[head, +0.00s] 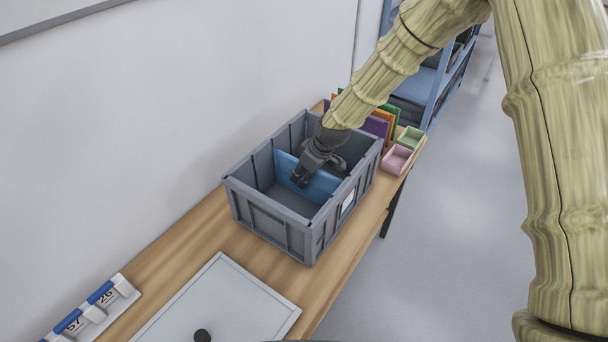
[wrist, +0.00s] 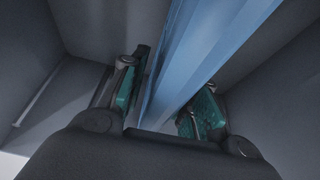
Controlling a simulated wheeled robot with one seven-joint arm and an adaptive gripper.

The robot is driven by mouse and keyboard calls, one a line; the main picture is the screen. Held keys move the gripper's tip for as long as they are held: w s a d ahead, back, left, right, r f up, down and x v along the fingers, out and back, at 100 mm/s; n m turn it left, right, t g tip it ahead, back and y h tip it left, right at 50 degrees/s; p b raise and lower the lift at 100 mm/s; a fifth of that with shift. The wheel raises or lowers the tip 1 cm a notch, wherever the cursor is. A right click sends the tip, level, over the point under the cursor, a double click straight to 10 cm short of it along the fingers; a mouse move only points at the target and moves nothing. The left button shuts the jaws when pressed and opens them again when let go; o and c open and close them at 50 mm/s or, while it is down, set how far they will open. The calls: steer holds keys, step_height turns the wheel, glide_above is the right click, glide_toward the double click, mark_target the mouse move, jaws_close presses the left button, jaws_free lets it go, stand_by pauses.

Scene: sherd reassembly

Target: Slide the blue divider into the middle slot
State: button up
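The blue divider (head: 287,166) stands upright across the inside of the grey crate (head: 272,229), near its middle, with its top edge below the crate's rim. My gripper (head: 300,180) reaches down into the crate over the divider and hides part of it. In the wrist view, the divider (wrist: 205,45) runs between the two teal-padded fingers of my gripper (wrist: 163,105). The fingers are apart, with gaps showing beside the divider.
Purple, orange and green panels (head: 377,126) stand behind the crate. A pink bin (head: 397,160) and a green bin (head: 411,139) sit at the table's right edge. A pale board with a black knob (head: 203,335) and number tags (head: 100,297) lie in front. A wall borders the left.

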steer(key=v, duration=1.2)
steer(key=shift+f, duration=0.1)
stand_by(0.4)
